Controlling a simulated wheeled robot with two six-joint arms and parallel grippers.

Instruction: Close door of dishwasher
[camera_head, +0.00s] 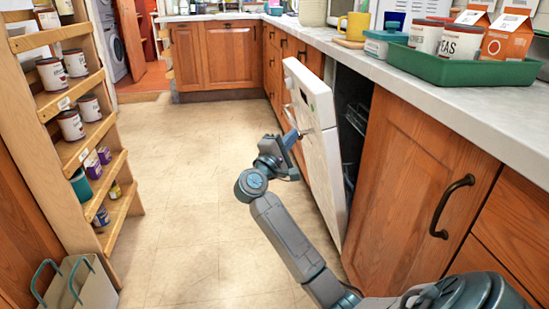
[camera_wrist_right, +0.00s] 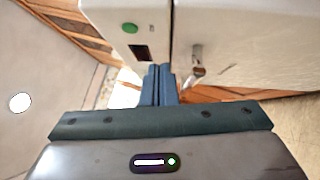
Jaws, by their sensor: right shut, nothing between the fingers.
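The white dishwasher door (camera_head: 314,140) stands ajar, tilted out from the cabinet front at its top, with a dark gap behind it. The dishwasher's dark inside and part of a rack (camera_head: 355,118) show in that gap. My right gripper (camera_head: 296,134) is shut and empty at the outer face of the door, near its handle. In the right wrist view the shut fingers (camera_wrist_right: 159,84) point at the door panel (camera_wrist_right: 250,45), just left of the metal handle (camera_wrist_right: 196,62). I cannot tell whether they touch it. My left gripper is not in view.
The counter (camera_head: 400,75) runs above the dishwasher and holds a green tray (camera_head: 460,70) with canisters and cartons. Wooden cabinets (camera_head: 415,180) flank the dishwasher. A shelf with cans (camera_head: 82,150) stands at left. The floor (camera_head: 180,170) between is clear.

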